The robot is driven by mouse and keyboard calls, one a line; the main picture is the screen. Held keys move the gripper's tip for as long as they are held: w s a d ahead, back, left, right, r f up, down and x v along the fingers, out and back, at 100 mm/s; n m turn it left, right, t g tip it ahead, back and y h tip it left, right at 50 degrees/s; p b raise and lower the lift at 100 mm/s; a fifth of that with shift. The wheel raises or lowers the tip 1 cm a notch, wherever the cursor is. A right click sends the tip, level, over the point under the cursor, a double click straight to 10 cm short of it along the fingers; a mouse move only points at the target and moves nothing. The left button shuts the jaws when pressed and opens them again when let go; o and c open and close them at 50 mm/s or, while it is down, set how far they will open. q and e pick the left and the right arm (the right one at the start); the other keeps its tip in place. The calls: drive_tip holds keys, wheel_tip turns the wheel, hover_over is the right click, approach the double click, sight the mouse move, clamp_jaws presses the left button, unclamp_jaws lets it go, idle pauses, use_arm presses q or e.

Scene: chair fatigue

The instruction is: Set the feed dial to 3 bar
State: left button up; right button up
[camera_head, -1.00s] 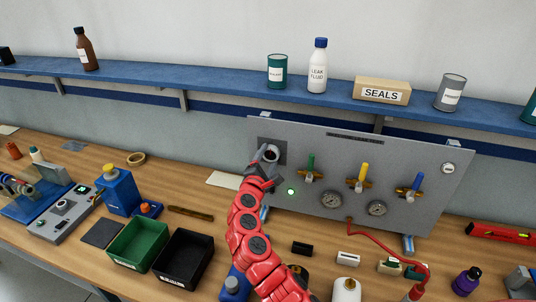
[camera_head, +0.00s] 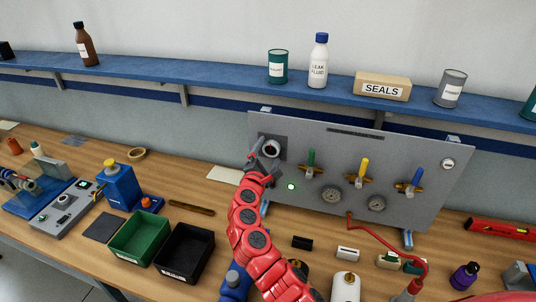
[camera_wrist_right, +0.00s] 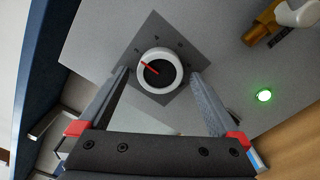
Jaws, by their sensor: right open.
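The feed dial is a round white-rimmed knob (camera_head: 271,147) with a dark centre, on a dark square plate at the upper left of the grey panel (camera_head: 400,145). In the right wrist view the dial (camera_wrist_right: 156,75) shows a red pointer aimed to the upper left; the plate's marks are too small to read. My right gripper (camera_head: 262,152) is open in front of the dial. My left gripper is not in view.
A lit green lamp (camera_head: 291,187) is right of my right arm. Green, yellow and blue valve handles (camera_head: 362,172) and two gauges sit further right on the panel. Green and black bins (camera_head: 140,238) stand on the bench at left. A blue shelf (camera_head: 210,86) runs above.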

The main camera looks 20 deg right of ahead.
drive_tip(key=b+v, duration=0.6)
drive_tip(key=v, duration=1.1)
drive_tip(key=shift+s, duration=0.2)
drive_tip(key=shift+a, duration=0.2)
